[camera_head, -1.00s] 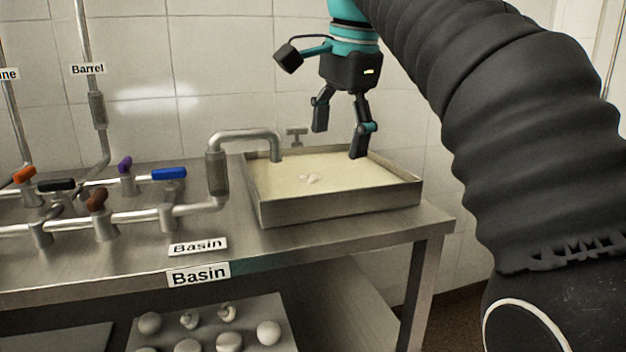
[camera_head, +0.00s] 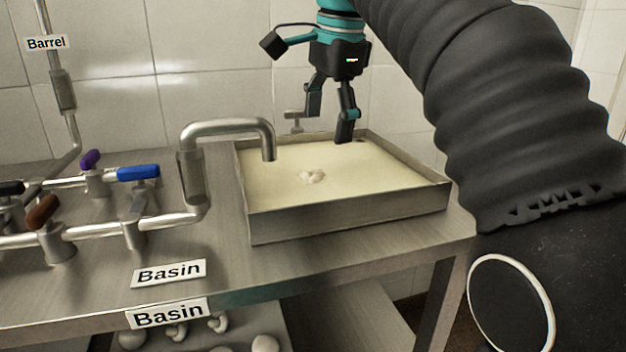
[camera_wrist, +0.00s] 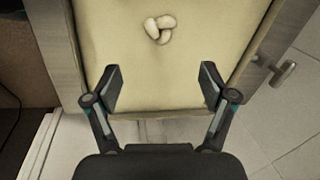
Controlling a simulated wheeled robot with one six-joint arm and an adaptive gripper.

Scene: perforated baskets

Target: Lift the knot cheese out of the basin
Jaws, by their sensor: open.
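The knot cheese (camera_head: 312,176) is a small pale knot that shows at the surface of the creamy liquid in the steel basin (camera_head: 350,219), near the middle. Its lower part is hidden in the liquid. In the wrist view the knot cheese (camera_wrist: 159,29) lies beyond the fingertips, near the top centre. My gripper (camera_head: 328,128) hangs above the back part of the basin, fingers pointing down, open and empty. In the wrist view my gripper (camera_wrist: 160,88) has its two fingers wide apart, with only the basin's contents and edge between them.
A steel spout (camera_head: 230,126) reaches over the basin's left side. Pipes with a blue valve handle (camera_head: 138,173) and other coloured handles stand left on the steel table. A small tap (camera_head: 293,120) is behind the basin. Pale pieces (camera_head: 176,331) lie on a lower shelf.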

